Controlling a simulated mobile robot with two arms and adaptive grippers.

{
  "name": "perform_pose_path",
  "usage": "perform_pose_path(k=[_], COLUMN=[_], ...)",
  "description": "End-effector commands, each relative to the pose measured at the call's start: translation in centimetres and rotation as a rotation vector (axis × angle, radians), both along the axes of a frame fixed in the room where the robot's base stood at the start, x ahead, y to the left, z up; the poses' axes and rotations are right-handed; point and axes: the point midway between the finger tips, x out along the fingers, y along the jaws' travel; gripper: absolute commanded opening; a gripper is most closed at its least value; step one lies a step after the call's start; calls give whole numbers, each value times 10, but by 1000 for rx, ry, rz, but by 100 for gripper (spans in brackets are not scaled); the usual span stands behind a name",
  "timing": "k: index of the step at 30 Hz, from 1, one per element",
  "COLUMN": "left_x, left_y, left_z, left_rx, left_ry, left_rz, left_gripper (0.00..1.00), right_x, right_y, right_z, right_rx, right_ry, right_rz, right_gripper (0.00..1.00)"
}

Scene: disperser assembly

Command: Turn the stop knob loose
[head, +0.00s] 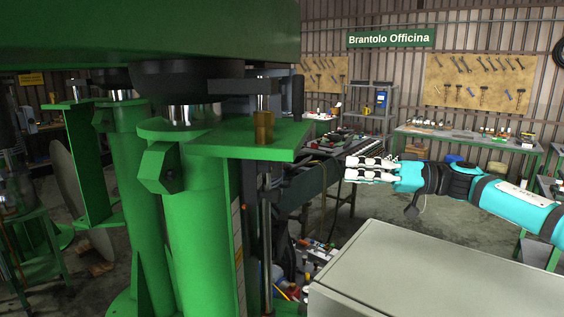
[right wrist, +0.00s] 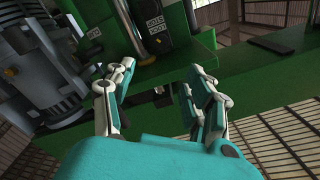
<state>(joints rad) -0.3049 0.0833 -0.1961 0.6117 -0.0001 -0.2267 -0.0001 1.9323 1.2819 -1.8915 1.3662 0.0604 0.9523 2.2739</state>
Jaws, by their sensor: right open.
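The green machine (head: 195,220) fills the left of the head view. A brass-coloured cylindrical piece (head: 263,127) stands on its green plate (head: 240,143), around or at the foot of a rod; I cannot tell whether it is the stop knob. My right gripper (head: 349,168) is right of the plate, apart from it, empty and pointing left. In the right wrist view, its fingers (right wrist: 160,70) are spread with a green beam (right wrist: 150,78) behind them. A label (right wrist: 155,22) with upside-down lettering shows beyond. My left gripper is out of view.
A pale grey box-like surface (head: 440,275) lies below my right arm. A dark bench (head: 318,178) stands behind the machine. A workbench (head: 470,137) and tool boards (head: 478,82) are at the back wall. Free air separates gripper and machine.

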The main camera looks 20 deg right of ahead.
Motion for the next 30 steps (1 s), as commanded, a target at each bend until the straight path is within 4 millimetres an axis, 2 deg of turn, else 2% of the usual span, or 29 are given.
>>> perform_pose_path(k=[2, 5, 8, 15, 18, 24, 30], left_x=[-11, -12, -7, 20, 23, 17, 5], left_y=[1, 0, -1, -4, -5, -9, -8], left_z=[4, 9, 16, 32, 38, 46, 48], left_rx=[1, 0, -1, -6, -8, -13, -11], left_ry=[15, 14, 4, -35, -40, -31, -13], left_rz=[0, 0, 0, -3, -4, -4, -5], left_gripper=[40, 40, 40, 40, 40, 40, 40], right_x=[4, 13, 24, 52, 63, 80, 88], right_y=[9, 24, 42, 87, 105, 132, 144], right_z=[2, 3, 3, 3, 3, 2, 1], right_rx=[-1, -2, -1, -2, -2, -1, -1], right_ry=[2, 2, 2, 3, 2, 1, 0], right_rz=[5, 5, 5, 4, 3, 1, -1], right_gripper=[54, 54, 54, 54, 54, 54, 54])
